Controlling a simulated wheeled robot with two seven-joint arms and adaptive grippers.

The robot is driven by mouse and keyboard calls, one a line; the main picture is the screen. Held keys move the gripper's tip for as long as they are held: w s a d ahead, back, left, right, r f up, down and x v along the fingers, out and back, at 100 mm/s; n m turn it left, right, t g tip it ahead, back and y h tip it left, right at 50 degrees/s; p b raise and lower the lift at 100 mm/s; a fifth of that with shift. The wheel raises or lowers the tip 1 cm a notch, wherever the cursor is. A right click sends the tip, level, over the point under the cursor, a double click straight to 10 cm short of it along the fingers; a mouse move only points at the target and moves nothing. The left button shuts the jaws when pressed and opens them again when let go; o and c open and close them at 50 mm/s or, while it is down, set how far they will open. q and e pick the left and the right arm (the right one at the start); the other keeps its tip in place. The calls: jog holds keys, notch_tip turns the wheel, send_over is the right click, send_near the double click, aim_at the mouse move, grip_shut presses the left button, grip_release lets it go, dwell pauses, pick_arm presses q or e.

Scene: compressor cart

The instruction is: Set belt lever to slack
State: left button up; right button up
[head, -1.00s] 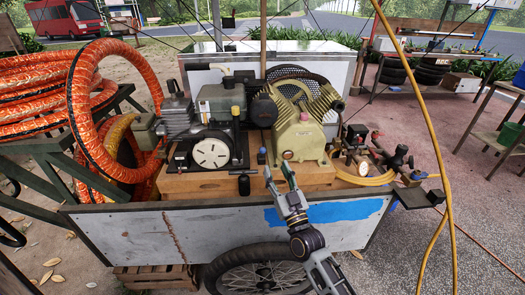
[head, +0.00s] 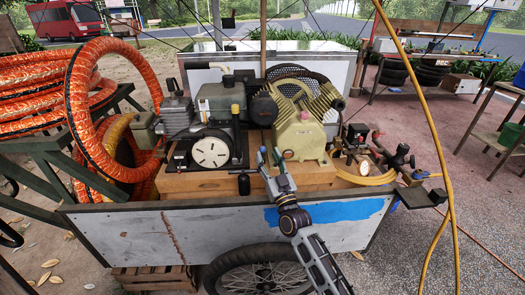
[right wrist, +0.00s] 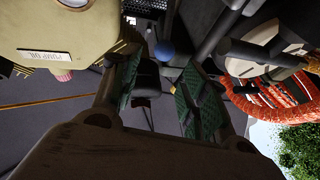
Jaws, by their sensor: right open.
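A lever with a blue ball knob (head: 263,150) stands between the engine and the green pump on the cart; it seems to be the belt lever. In the right wrist view the blue knob (right wrist: 165,50) shows beyond the gap between the green finger pads. My right gripper (head: 270,158) is open, with its fingertips close to the knob in the head view. In the right wrist view the open gripper (right wrist: 160,80) holds nothing. I cannot tell whether a finger touches the lever, and its lower part is hidden. My left gripper is not in view.
The green pump (head: 299,138) is right of the gripper, and the engine with a white round cover (head: 211,152) is left. A short black handle (head: 244,183) is at the front left of the gripper. Valves (head: 399,157) and a yellow hose (head: 450,225) are at the right.

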aim_at(263, 148)
jog(key=shift+w+a, duration=0.2)
jog(key=shift+w, duration=0.5)
jog(key=w, duration=0.1)
jog(key=w+a+b, duration=0.1)
jog(key=w, duration=0.1)
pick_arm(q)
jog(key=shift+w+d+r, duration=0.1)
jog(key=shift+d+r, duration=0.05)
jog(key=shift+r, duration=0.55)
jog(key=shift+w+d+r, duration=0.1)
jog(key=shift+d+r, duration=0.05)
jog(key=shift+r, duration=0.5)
pick_arm(e)
jog(key=shift+w+a+r, duration=0.1)
jog(key=shift+w+r, duration=0.1)
jog(key=shift+w, duration=0.35)
grip_shut()
